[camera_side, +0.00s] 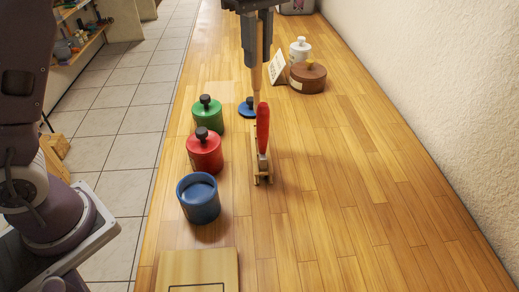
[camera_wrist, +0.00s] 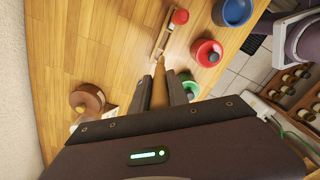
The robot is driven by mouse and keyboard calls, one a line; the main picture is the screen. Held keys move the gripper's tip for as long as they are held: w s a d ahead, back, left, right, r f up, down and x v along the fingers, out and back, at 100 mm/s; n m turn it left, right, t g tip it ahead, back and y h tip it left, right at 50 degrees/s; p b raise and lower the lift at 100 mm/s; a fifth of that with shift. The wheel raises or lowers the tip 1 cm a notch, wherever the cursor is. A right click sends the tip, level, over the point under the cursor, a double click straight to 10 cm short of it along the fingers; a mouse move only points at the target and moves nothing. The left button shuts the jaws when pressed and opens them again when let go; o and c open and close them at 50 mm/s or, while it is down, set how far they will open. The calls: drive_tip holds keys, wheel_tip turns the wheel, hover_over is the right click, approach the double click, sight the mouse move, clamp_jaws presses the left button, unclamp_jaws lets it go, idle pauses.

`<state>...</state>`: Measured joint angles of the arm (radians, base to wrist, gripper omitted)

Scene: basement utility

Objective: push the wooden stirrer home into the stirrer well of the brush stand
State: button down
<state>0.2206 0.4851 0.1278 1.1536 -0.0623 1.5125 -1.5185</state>
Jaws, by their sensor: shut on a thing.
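My gripper (camera_side: 257,60) is shut on the wooden stirrer (camera_side: 257,82), which points down, nearly upright, in the side view. In the wrist view, my gripper (camera_wrist: 161,92) holds the stirrer (camera_wrist: 159,84) with its end towards the brush stand (camera_wrist: 165,38). In the side view, the small brush stand (camera_side: 263,178) stands on the worktop with a red-handled brush (camera_side: 263,128) upright in it. The stirrer's lower end is just behind the top of the red handle there. The stirrer well is hidden, and I cannot tell whether the stirrer touches the stand.
A lidless blue pot (camera_side: 199,200), a red pot (camera_side: 205,152) and a green pot (camera_side: 209,115) line the left. A blue lid (camera_side: 247,109) lies behind the stand. A brown pot (camera_side: 308,78), white jar (camera_side: 300,50) and card (camera_side: 277,67) stand further back. The right side is clear.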

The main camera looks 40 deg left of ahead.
sight(259, 93)
drive_tip(key=shift+w, duration=0.3)
drive_tip(key=shift+f, duration=4.9)
drive_tip(key=c, duration=1.2)
unclamp_jaws()
